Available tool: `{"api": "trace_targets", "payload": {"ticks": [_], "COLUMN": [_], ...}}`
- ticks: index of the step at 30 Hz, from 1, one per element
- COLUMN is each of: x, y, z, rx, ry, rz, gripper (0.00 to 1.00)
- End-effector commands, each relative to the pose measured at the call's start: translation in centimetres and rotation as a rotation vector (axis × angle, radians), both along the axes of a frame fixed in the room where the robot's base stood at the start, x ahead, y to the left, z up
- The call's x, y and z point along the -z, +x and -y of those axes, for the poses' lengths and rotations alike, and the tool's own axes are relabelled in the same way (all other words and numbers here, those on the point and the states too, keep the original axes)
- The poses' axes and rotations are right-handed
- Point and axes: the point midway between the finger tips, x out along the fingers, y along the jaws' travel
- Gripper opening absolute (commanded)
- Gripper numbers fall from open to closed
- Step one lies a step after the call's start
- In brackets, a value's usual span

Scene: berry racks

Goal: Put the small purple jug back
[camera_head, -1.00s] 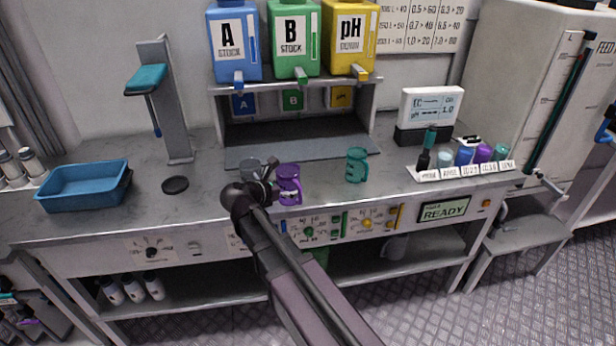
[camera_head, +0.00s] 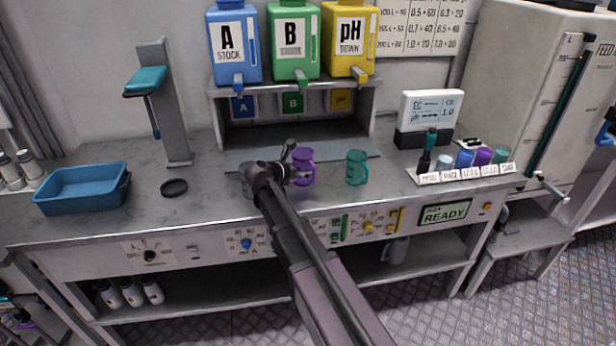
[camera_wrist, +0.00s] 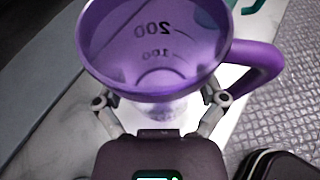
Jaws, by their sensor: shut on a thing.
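The small purple jug (camera_head: 303,168) is upright at the bench's front middle, with its handle to the right. In the wrist view the jug (camera_wrist: 155,50) fills the top, and I look into it past marks reading 200 and 100. It looks empty. My gripper (camera_head: 288,174) is shut on the jug from the left, with one finger on each side of its body in the wrist view (camera_wrist: 160,105). Whether the jug's base touches the bench cannot be told. A teal jug (camera_head: 357,168) stands just right of it.
A grey jug (camera_head: 250,180) is mostly hidden behind my wrist. Behind is a shelf (camera_head: 297,135) under the A, B and pH tanks. A blue tray (camera_head: 82,190) and a black ring (camera_head: 174,187) lie left. Labelled small bottles (camera_head: 464,160) stand right. The bench between tray and ring is clear.

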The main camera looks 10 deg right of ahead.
Motion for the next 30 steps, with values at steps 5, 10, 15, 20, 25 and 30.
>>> {"api": "trace_targets", "payload": {"ticks": [5, 10, 15, 20, 25, 30], "x": [0.0, 0.2, 1.8, 3.1, 3.7, 3.6], "y": [0.1, 1.2, 1.1, 1.1, 1.1, 1.1], "z": [0.0, 0.6, 0.6, 0.6, 0.6, 0.6], "rx": [0.000, 0.001, 0.000, 0.000, 0.000, 0.000], "ry": [0.000, 0.000, 0.000, 0.000, 0.000, 0.000], "rz": [0.000, 0.000, 0.000, 0.000, 0.000, 0.000], "gripper": [0.35, 0.35, 0.35, 0.35, 0.35, 0.35]}}
